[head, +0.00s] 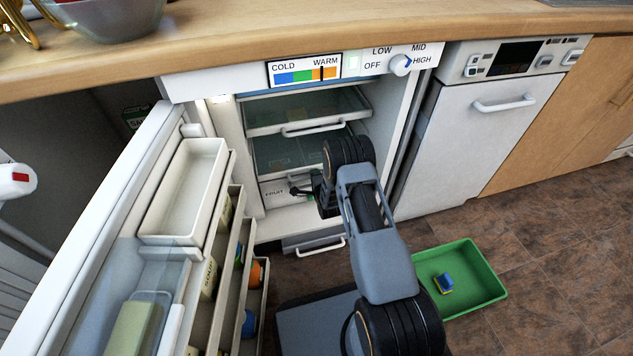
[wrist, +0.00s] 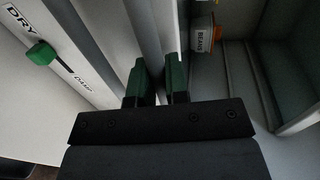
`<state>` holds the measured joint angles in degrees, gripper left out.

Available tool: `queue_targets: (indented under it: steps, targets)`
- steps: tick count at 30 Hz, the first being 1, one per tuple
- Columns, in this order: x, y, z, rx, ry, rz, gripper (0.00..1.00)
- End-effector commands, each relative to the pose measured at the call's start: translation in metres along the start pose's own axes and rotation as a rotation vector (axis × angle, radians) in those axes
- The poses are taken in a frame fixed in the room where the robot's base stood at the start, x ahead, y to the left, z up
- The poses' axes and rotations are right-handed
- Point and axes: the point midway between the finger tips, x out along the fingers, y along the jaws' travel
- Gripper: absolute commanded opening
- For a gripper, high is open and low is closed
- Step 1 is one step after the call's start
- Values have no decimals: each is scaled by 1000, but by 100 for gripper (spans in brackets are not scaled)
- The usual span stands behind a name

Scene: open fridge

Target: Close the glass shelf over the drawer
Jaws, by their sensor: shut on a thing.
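The fridge (head: 240,150) stands open. The glass shelf over the drawer (head: 275,153) is inside it, under an upper glass shelf. The white drawer (head: 270,188), marked FRUIT, is below; its front with the DRY/DAMP slider (wrist: 42,54) shows at the left in the wrist view. My gripper (head: 304,189) is in front of the drawer and shelf, partly hidden by my arm. In the wrist view its green fingertips (wrist: 157,82) are shut on either side of a pale grey bar, which looks like the shelf's front edge. How far out the shelf stands is hard to tell.
The open fridge door (head: 185,190) with its bins is at the left. The upper glass shelf (head: 300,108) has a white handle. A green tray (head: 470,290) holding a small blue-yellow object is on the floor at the right.

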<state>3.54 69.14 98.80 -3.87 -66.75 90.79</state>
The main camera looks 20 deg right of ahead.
Motion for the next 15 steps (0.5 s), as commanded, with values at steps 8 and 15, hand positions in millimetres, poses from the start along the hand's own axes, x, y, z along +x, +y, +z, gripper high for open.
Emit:
queue_targets:
  steps: [8,15]
  targets:
    - [0,0,-1,2,6,0,25]
    - [0,0,3,0,-1,0,39]
